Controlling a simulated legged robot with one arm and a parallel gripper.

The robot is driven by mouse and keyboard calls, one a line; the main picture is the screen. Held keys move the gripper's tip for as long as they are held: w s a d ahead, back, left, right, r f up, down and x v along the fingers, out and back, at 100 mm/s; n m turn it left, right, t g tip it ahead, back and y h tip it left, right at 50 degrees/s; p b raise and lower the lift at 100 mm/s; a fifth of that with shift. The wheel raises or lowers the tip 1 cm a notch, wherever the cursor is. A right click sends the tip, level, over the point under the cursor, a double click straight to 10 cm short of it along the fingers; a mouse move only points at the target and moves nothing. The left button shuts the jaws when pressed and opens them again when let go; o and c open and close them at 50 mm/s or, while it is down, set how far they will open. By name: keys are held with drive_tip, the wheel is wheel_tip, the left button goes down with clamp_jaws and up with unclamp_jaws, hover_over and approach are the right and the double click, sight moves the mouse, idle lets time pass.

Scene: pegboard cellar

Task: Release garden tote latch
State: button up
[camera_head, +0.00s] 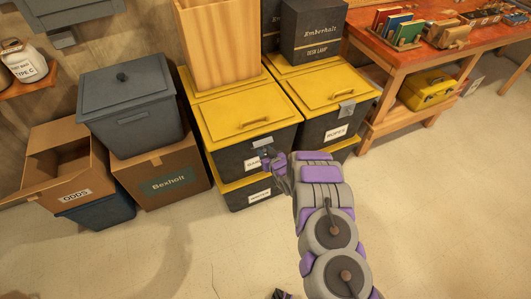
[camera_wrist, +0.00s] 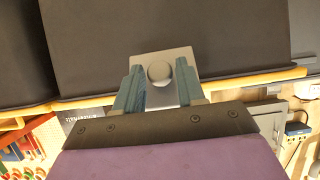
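The garden tote (camera_head: 232,132) is a dark bin with a yellow lid (camera_head: 240,102); its label is partly hidden behind my gripper, with only the first letters readable. My gripper (camera_head: 268,157) is at the tote's front, close to the latch. In the wrist view the latch (camera_wrist: 150,57) is a grey plate with a round knob on the dark tote wall (camera_wrist: 85,45). My gripper (camera_wrist: 158,76) is open there, with one teal finger on each side of the knob and small gaps visible. Whether the fingers touch the plate cannot be told.
A similar yellow-lidded tote (camera_head: 322,124) labelled ropes, with its own latch (camera_head: 346,109), stands right beside it. A grey lidded bin (camera_head: 132,108) and cardboard boxes (camera_head: 172,178) stand left. The floor in front is clear.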

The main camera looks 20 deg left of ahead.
clamp_jaws()
